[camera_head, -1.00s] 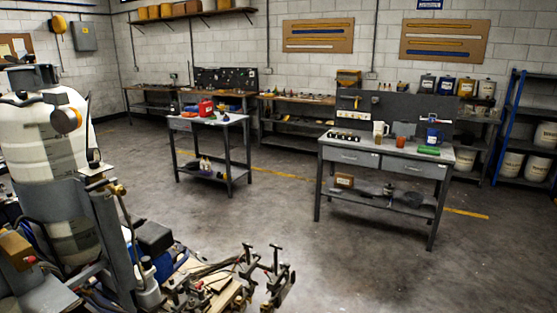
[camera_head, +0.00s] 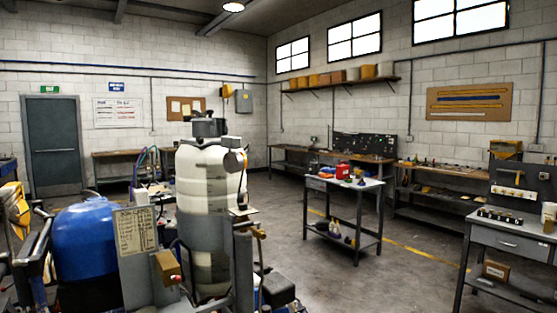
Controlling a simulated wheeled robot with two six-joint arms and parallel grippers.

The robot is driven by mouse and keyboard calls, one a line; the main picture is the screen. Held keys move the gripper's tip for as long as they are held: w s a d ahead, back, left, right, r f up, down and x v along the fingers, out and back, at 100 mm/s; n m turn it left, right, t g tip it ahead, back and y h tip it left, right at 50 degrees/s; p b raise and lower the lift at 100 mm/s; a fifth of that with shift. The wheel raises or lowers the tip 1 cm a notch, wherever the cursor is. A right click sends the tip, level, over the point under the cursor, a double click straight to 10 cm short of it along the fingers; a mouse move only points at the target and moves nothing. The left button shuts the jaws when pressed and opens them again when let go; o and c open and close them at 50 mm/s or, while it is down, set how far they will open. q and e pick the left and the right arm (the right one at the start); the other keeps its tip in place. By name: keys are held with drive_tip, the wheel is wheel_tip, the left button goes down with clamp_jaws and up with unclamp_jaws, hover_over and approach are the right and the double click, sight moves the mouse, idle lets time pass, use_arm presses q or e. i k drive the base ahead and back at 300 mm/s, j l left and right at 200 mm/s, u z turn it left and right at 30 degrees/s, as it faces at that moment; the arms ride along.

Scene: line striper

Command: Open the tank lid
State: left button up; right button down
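The line striper stands at the lower left. Its white tank (camera_head: 208,190) is upright, with a dark lid or cap (camera_head: 209,127) on top that looks seated. Neither of my grippers shows in this view.
A small cart table (camera_head: 345,185) with a red can on top stands to the right, and a grey workbench (camera_head: 515,240) is at the right edge. Benches line the back walls. The floor (camera_head: 400,280) between machine and workbench is clear.

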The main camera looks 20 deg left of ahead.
sight(186, 120)
drive_tip(key=u, duration=1.25)
